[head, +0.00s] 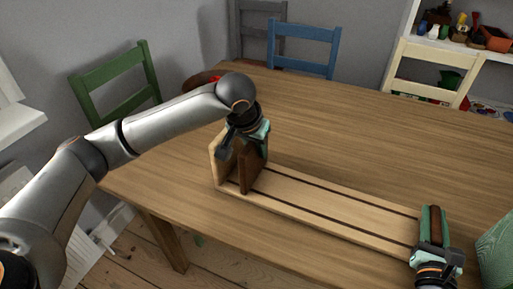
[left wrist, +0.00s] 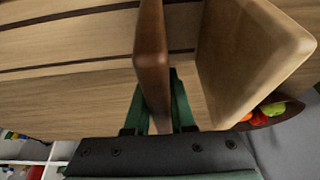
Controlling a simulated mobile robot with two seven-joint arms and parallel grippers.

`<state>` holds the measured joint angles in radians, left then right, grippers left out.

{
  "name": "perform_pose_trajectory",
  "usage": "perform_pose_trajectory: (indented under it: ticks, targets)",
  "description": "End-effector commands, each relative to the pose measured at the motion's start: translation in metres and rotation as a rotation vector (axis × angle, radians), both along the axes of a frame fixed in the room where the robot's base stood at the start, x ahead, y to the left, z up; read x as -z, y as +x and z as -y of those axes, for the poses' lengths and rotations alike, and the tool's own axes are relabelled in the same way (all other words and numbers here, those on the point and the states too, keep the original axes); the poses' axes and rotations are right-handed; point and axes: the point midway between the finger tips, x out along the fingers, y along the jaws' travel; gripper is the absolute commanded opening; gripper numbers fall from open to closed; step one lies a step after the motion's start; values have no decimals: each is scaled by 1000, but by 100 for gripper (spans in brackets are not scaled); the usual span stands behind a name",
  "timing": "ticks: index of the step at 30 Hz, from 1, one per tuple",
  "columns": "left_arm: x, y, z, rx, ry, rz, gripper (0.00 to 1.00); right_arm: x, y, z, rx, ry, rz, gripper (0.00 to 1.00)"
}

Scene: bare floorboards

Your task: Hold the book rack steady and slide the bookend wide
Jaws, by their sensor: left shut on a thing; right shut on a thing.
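The book rack (head: 330,205) is a long light-wood base with two dark grooves, lying along the table's front. A light upright end panel (head: 217,160) stands at its left end and shows in the left wrist view (left wrist: 245,60). The dark brown bookend (head: 250,168) stands upright close beside that panel, with a gap between them. My left gripper (left wrist: 158,112) is shut on the bookend, with its green fingers on either side of it. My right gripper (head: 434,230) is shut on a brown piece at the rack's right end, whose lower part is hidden.
The wooden table (head: 340,130) is clear behind the rack. A bowl with fruit (left wrist: 262,112) stands beyond the left end panel. A green object (head: 496,255) is at the right edge. Green (head: 115,80), blue (head: 303,50) and cream (head: 430,72) chairs surround the table.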

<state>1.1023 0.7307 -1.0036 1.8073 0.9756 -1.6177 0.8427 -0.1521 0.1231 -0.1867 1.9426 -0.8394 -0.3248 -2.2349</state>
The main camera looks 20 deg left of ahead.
Motion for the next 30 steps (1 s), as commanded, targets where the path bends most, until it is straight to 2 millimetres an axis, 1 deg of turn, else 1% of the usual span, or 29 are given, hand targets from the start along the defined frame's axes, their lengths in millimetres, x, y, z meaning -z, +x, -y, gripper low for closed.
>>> perform_pose_trajectory:
  ticks: [21, 23, 25, 30]
  targets:
    - [-1, 0, 2, 1, -1, 0, 0, 0, 0, 1, 1, 0, -1, 0]
    - [0, 0, 7, 3, -2, -1, 0, 0, 0, 0, 1, 0, -1, 0]
    - [0, -1, 19, 6, -3, -2, 0, 0, 0, 0, 1, -1, 0, 0]
    - [0, -3, 61, 10, -6, -2, 0, 0, 0, -1, -1, -1, 0, 0]
